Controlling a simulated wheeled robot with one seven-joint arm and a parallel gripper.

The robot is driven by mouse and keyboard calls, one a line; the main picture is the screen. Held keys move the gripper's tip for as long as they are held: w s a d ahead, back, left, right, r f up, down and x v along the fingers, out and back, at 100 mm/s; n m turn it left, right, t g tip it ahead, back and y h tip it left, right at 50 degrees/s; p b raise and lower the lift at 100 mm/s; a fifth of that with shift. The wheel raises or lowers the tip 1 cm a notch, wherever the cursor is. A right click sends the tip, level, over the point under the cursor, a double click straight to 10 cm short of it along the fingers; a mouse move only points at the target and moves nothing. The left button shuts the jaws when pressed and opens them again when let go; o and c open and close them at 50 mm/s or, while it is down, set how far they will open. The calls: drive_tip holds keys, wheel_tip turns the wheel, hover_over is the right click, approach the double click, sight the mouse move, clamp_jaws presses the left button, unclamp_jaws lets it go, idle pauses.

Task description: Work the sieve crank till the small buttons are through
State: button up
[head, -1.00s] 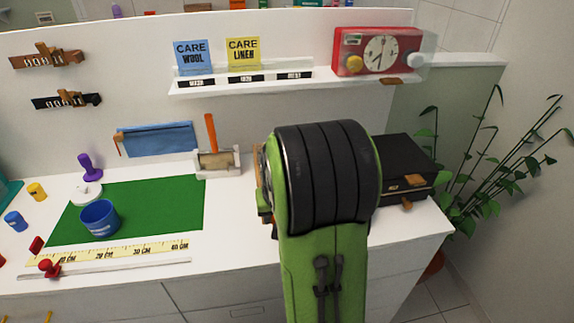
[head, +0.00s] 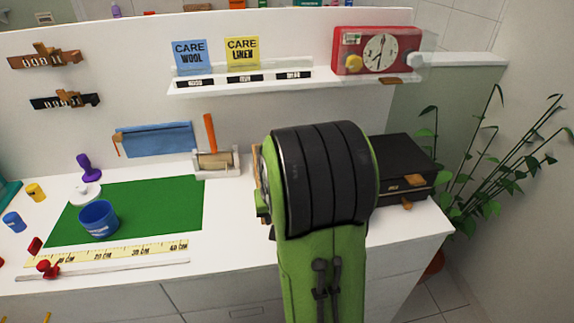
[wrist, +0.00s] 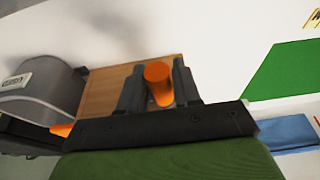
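In the wrist view, my gripper (wrist: 160,92) has its two dark fingers on either side of an upright orange cylinder, which looks like the crank handle (wrist: 157,74). The fingers appear closed against it. Behind it is a light wooden panel (wrist: 108,88), and a grey rounded drum-like body (wrist: 40,82) with a label lies to the left. In the head view my green and black arm hides the gripper, the handle and most of the sieve. Only a thin wooden edge (head: 257,168) shows left of the arm. No buttons can be made out.
A black box (head: 402,165) with an orange tab stands right of my arm. To the left are a green mat (head: 150,205), a blue cup (head: 98,218) and an orange-handled roller (head: 212,150). A shelf (head: 240,82) with a red clock device (head: 375,50) is above.

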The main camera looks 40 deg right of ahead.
drive_tip(key=shift+w+a, duration=0.2)
drive_tip(key=shift+a, duration=0.05)
drive_tip(key=shift+s+d, duration=0.1)
drive_tip(key=shift+s+d, duration=0.15)
drive_tip(key=shift+d, duration=0.1)
drive_tip(key=o, duration=0.4)
drive_tip(key=shift+s+d, duration=0.5)
drive_tip(key=shift+d, duration=0.1)
drive_tip(key=o, duration=0.6)
drive_tip(key=shift+s+d, duration=0.25)
drive_tip(key=shift+d, duration=0.15)
drive_tip(key=shift+c, duration=0.2)
drive_tip(key=c, duration=0.5)
drive_tip(key=shift+c, duration=0.2)
